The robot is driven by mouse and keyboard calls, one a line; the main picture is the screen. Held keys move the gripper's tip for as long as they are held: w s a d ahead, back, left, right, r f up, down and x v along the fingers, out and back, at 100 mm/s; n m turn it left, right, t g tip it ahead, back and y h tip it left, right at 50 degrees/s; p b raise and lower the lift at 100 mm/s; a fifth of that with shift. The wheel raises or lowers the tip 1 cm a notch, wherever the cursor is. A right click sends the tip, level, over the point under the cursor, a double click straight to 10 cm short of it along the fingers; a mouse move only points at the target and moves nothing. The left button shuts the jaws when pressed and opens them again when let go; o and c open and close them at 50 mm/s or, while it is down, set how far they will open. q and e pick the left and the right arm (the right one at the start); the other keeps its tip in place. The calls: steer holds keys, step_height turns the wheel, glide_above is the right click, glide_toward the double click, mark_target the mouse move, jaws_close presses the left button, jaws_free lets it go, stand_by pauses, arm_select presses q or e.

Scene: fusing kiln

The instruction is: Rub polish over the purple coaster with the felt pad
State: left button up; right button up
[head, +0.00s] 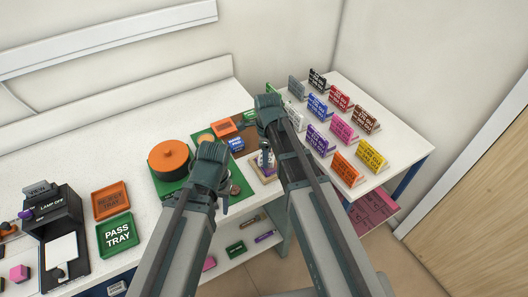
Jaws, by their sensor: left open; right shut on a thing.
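My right gripper (268,104) is over the right end of the bench, its jaws facing away from me. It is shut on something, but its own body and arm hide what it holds. My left gripper (211,154) is open, over the front of the green mat. A small beige block (263,176) sits at the bench's front edge between my arms, with a small purple, white and green thing on it, partly hidden. I cannot tell whether this is the purple coaster. I cannot make out the felt pad.
An orange-lidded round pot (169,158) stands on the green mat (165,187). A green pass tray (116,233), an orange tray (110,202) and a dark lamp box (60,230) are at left. Several coloured signs (344,128) fill the right table. White bench (100,165) behind the trays is clear.

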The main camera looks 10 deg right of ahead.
steer(key=shift+s+d, duration=0.1)
steer(key=shift+s, duration=0.2)
arm_select(q)
steer(key=shift+r, duration=0.1)
arm_select(e)
steer(key=shift+s+d, duration=0.3)
steer(key=shift+s, duration=0.5)
steer(key=shift+s+d, duration=0.25)
steer(key=shift+s, duration=0.55)
steer(key=shift+w+a, duration=0.3)
steer(key=shift+w, duration=0.6)
steer(key=shift+w+a, duration=0.25)
steer(key=shift+w, duration=0.6)
steer(key=shift+w, duration=0.1)
steer(key=shift+w+a, duration=0.35)
steer(key=shift+w, duration=0.5)
steer(key=shift+w+a, duration=0.35)
steer(key=shift+w, duration=0.5)
steer(key=shift+s+r, duration=0.1)
arm_select(q)
step_height(320, 180, up, 6)
steer(key=p, duration=0.6)
arm_select(e)
step_height(320, 180, up, 6)
